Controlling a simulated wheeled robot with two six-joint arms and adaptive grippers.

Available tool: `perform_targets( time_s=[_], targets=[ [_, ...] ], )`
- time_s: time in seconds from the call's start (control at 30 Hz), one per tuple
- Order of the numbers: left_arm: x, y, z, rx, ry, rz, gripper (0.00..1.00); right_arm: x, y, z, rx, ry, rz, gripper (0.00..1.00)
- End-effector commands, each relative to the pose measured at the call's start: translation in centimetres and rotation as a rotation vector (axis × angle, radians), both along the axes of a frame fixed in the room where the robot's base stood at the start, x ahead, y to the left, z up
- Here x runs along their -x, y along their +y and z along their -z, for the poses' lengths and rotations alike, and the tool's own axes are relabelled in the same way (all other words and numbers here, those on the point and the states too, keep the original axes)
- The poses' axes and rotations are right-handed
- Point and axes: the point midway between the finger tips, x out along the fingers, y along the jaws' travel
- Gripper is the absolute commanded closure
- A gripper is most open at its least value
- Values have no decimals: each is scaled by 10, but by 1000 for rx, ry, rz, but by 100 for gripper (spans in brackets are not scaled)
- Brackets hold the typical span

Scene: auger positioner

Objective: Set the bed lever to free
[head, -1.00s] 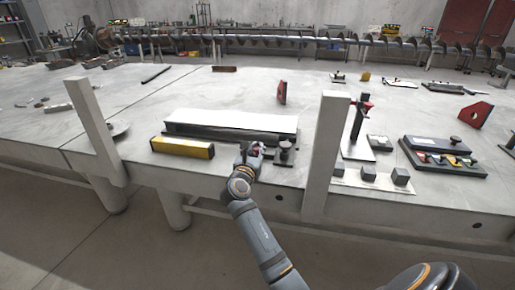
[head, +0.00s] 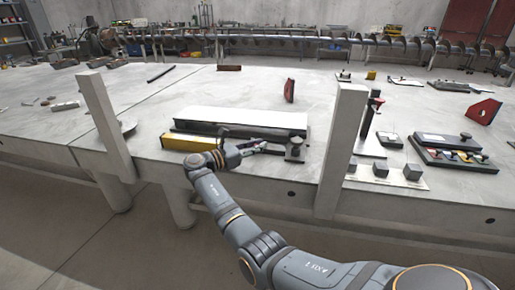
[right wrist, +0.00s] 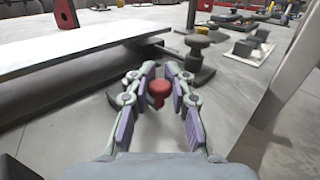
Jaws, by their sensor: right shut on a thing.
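The bed (head: 240,118) is a long, low block with a white top near the front edge of the big grey table. A red knob (right wrist: 158,90), apparently the lever's handle, lies between the finger pads of my right gripper (right wrist: 159,95) in the right wrist view. The gripper is shut on it. In the head view my right gripper (head: 258,148) reaches rightward along the bed's front side; its fingers hide most of the lever. A dark post with a round top (head: 295,147) stands just right of the fingertips; it also shows in the wrist view (right wrist: 197,44). My left gripper is not in view.
A yellow bar (head: 187,143) lies left of my wrist, close to the bed. Upright grey posts (head: 343,150) and (head: 105,125) rise at the table's front edge. Small dark blocks (head: 412,172) and a tray of coloured pieces (head: 455,155) are at the right.

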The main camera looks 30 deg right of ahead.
Motion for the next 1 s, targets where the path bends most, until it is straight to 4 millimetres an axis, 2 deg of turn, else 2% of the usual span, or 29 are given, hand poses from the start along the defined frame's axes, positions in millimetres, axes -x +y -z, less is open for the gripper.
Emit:
perform_targets(
  time_s=[0.03,0.57,0.6,0.73,0.77,1.0],
  targets=[
    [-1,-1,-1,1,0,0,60,1,2,6,-9,8,13,100],
    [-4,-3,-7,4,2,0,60,1,3,6,-13,8,37,100],
    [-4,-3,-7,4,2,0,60,1,3,6,-13,9,37,79],
    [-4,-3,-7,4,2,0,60,1,2,5,-11,7,37,62],
    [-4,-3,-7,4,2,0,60,1,2,5,-10,7,37,59],
    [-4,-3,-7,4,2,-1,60,1,1,3,-6,4,37,59]
  ],
)
